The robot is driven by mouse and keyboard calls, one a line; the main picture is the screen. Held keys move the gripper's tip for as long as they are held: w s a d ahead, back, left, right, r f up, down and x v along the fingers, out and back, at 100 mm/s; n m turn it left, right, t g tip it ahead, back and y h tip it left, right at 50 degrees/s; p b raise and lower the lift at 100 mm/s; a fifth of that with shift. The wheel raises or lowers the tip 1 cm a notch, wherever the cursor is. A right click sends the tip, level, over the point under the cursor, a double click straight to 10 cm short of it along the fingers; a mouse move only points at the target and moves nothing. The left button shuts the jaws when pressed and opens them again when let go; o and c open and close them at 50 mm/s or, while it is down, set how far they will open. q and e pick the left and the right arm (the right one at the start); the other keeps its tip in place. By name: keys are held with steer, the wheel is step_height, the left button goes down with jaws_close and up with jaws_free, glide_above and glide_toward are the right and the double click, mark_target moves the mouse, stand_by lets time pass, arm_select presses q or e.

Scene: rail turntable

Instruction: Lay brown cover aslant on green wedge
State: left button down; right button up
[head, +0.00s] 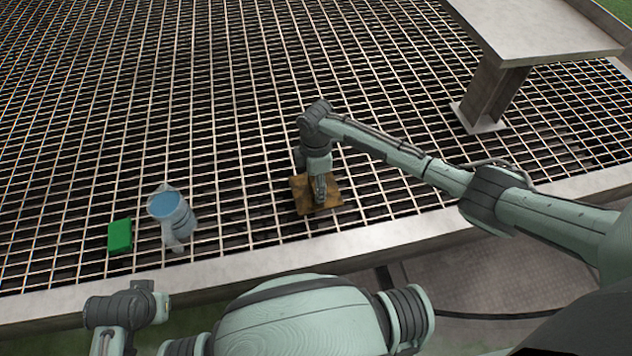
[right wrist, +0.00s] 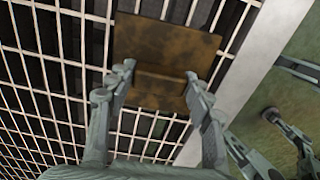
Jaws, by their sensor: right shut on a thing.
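The brown cover (head: 333,191) is a flat, roughly square plate over the grating, right of centre in the head view. In the right wrist view the cover (right wrist: 150,45) has a raised bar, and my right gripper (right wrist: 160,80) has one finger at each end of it. My right gripper (head: 319,192) is shut on the cover from above. Whether the cover touches the grating is hard to tell. The green wedge (head: 120,236) stands on the grating at the left, well apart from the cover. My left gripper does not show clearly; only arm links show at lower left.
A pale blue mug-like vessel (head: 174,215) stands close to the wedge's right, between it and the cover. A metal border (head: 230,268) edges the grating nearest me. A grey table (head: 535,30) on a post stands at upper right. The grating beyond is clear.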

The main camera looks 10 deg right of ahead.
steer(key=o, duration=1.6)
steer(key=shift+o, duration=0.2)
step_height(320, 180, up, 12)
